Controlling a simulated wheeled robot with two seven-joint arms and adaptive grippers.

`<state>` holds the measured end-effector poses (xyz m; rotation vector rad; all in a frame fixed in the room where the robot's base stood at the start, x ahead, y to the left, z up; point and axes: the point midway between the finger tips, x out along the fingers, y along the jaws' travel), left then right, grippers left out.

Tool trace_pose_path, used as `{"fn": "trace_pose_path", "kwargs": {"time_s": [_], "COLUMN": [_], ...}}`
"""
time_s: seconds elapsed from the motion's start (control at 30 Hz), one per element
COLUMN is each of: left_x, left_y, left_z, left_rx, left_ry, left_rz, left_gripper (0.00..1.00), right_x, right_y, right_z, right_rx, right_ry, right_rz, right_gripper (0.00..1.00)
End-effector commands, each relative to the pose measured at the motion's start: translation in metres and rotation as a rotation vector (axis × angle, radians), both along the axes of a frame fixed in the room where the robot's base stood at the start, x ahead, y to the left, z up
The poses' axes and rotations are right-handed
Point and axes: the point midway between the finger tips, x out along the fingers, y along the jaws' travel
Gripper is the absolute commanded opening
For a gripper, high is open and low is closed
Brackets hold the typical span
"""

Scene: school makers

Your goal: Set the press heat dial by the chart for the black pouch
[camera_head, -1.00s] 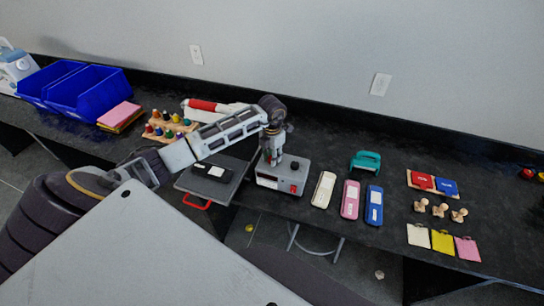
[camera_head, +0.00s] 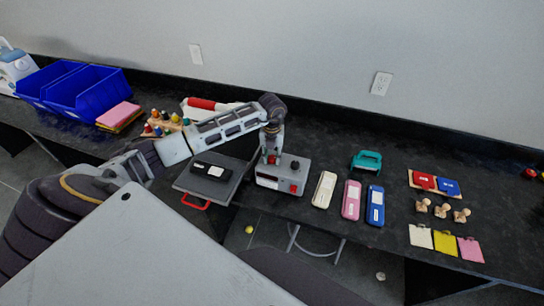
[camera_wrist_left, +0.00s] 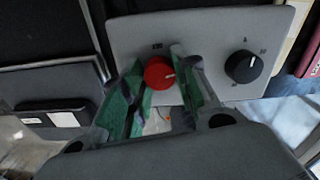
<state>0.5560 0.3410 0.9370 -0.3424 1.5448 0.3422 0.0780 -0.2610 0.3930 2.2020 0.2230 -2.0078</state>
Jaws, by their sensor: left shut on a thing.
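The press control box (camera_head: 283,180) is light grey and stands on the bench beside the dark press plate (camera_head: 225,191). My left gripper (camera_head: 271,159) reaches down onto its top. In the left wrist view, its green-padded fingers (camera_wrist_left: 163,92) are shut on a red dial (camera_wrist_left: 159,72), one on each side. A black dial (camera_wrist_left: 243,67) with small marks around it sits apart, to the right on the same panel. The black pouch (camera_head: 212,169), with a white label, lies on the press plate. I cannot make out the chart or read the dial marks. My right gripper is not in view.
Cream (camera_head: 324,189), pink (camera_head: 351,200) and blue (camera_head: 375,205) cases lie right of the box, with a teal object (camera_head: 367,160) behind. A rack of colored bottles (camera_head: 160,124) and blue bins (camera_head: 75,92) stand left. A red handle (camera_head: 196,203) juts over the front edge.

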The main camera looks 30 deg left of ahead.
Motion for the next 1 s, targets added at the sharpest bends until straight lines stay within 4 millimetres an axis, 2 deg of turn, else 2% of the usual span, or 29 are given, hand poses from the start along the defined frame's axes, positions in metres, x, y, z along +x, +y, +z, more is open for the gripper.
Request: {"fn": "trace_pose_path", "kwargs": {"time_s": [0.5,1.0], "left_x": [0.0015,0.0016], "left_y": [0.0007,0.0008], "left_z": [0.0014,0.0019], "left_rx": [0.0,0.0], "left_ry": [-0.004,-0.004], "left_rz": [0.284,0.326], "left_gripper": [0.06,0.06], "right_x": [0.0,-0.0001], "right_y": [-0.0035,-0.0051], "right_z": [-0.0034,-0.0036], "right_rx": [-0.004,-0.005], "right_ry": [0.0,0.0], "right_rz": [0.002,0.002], "right_gripper": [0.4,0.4]}}
